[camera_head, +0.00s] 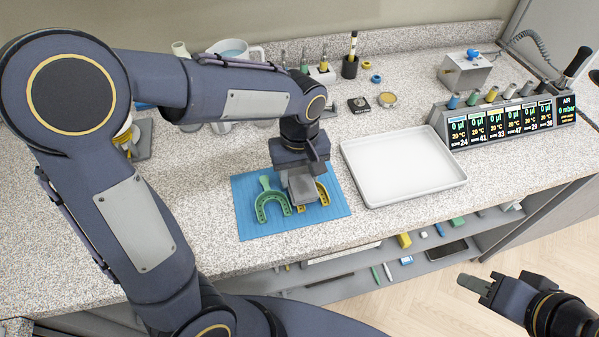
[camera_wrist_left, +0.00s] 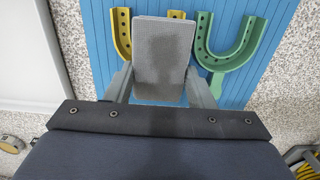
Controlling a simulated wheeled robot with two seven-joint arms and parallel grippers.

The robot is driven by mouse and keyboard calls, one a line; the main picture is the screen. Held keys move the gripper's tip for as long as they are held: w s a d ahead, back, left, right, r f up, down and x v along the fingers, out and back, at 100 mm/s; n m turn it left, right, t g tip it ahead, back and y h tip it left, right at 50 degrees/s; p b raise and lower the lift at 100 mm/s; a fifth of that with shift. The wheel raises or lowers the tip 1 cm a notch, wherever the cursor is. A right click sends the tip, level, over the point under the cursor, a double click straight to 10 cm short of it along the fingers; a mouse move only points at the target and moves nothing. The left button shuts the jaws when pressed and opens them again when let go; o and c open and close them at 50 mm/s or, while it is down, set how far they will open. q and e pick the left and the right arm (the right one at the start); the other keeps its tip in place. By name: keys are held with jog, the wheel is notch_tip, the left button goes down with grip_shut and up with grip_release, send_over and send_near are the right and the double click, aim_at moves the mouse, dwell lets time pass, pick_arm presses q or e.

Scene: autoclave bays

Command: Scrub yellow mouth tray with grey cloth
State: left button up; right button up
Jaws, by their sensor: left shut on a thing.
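My left gripper (camera_head: 301,172) is shut on the grey cloth (camera_head: 302,190), a flat grey pad that also shows between the fingers in the left wrist view (camera_wrist_left: 163,55). The cloth is over the yellow mouth tray (camera_head: 324,193) and hides much of it; whether they touch is unclear. In the left wrist view, the yellow tray (camera_wrist_left: 122,38) shows on the cloth's left and above it. A green mouth tray (camera_head: 262,205) lies beside it on the blue mat (camera_head: 290,222). My right gripper (camera_head: 475,285) is at the lower right, away from the counter; its opening is unclear.
An empty white tray (camera_head: 402,165) stands right of the mat. A display unit (camera_head: 505,120) with several readouts is further right. Small jars and tools stand along the back. A shelf (camera_head: 430,255) with loose items is below the counter's front edge.

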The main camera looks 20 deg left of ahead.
pick_arm(q)
jog(key=shift+w+d+f, duration=0.1)
jog(key=shift+w+d, duration=0.35)
jog(key=shift+d, duration=0.3)
jog(key=shift+w+d+f, duration=0.1)
jog(key=shift+w+d, duration=0.35)
jog(key=shift+d, duration=0.25)
jog(key=shift+a, duration=0.1)
jog(key=shift+s+a, duration=0.3)
jog(key=shift+a, duration=0.05)
jog(key=shift+s+a+r, duration=0.1)
jog(key=shift+s+a, duration=0.3)
jog(key=shift+a, duration=0.25)
jog(key=shift+w+d+r+p, duration=0.1)
jog(key=shift+w+d+p, duration=0.1)
jog(key=shift+w+d, duration=0.25)
jog(key=shift+w+d+r+p, duration=0.1)
jog(key=shift+w+d+p, duration=0.1)
jog(key=shift+d, duration=0.3)
